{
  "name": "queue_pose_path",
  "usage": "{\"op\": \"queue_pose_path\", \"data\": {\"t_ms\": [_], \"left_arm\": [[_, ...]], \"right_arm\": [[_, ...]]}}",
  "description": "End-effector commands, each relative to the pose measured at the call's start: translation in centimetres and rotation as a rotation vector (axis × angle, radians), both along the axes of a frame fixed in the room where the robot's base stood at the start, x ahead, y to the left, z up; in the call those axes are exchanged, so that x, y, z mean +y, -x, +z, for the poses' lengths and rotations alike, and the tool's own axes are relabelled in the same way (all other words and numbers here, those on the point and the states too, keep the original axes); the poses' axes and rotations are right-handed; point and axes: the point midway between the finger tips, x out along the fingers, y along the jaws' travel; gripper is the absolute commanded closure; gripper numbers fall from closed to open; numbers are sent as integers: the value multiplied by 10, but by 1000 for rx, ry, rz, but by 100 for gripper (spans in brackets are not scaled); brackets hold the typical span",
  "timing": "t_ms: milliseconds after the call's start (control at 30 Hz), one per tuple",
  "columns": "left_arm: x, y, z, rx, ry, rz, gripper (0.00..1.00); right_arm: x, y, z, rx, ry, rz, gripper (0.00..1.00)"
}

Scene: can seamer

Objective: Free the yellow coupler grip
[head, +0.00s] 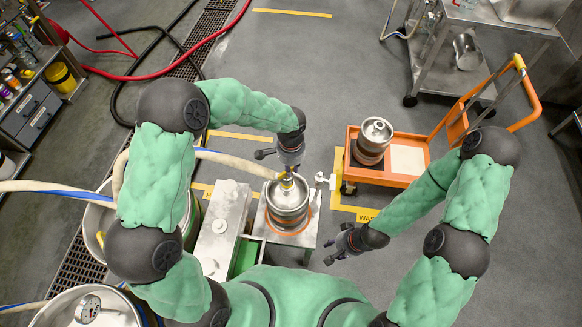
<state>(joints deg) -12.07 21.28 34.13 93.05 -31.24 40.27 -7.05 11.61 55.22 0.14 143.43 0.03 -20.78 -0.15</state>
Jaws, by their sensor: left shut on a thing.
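A steel keg (287,207) stands on a small metal stand just right of a grey metal box. A coupler with a yellow grip (287,184) sits on top of the keg, and a pale hose runs to it from the left. My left gripper (289,172) is directly above the keg, pointing down, shut on the yellow grip; its fingers partly hide the coupler. My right gripper (327,253) is to the right of the keg and nearer to me. It looks open and empty, with its fingers pointing left, apart from the keg.
An orange cart (408,178) with another keg (371,140) stands to the right behind. The grey metal box (220,228) is close on the left. Steel vessels (90,308) and hoses fill the left side. A metal trolley (440,60) stands at the back right. Floor at right is clear.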

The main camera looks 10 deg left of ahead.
Motion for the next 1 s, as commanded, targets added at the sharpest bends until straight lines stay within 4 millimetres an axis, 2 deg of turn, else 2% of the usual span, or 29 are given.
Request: {"op": "queue_pose_path", "data": {"t_ms": [267,300,367,767,867,1000], "left_arm": [[0,0,0,1,-1,0,100],[0,0,0,1,-1,-1,71],[0,0,0,0,0,-1,57],[0,-1,4,-1,0,-1,57],[0,-2,15,-5,1,-2,57],[0,-2,40,-6,0,-1,57]], "right_arm": [[0,0,0,0,0,0,60],[0,0,0,0,0,0,60],[0,0,0,0,0,0,60],[0,0,0,0,0,0,60],[0,0,0,0,0,0,60],[0,0,0,0,0,0,60]]}}
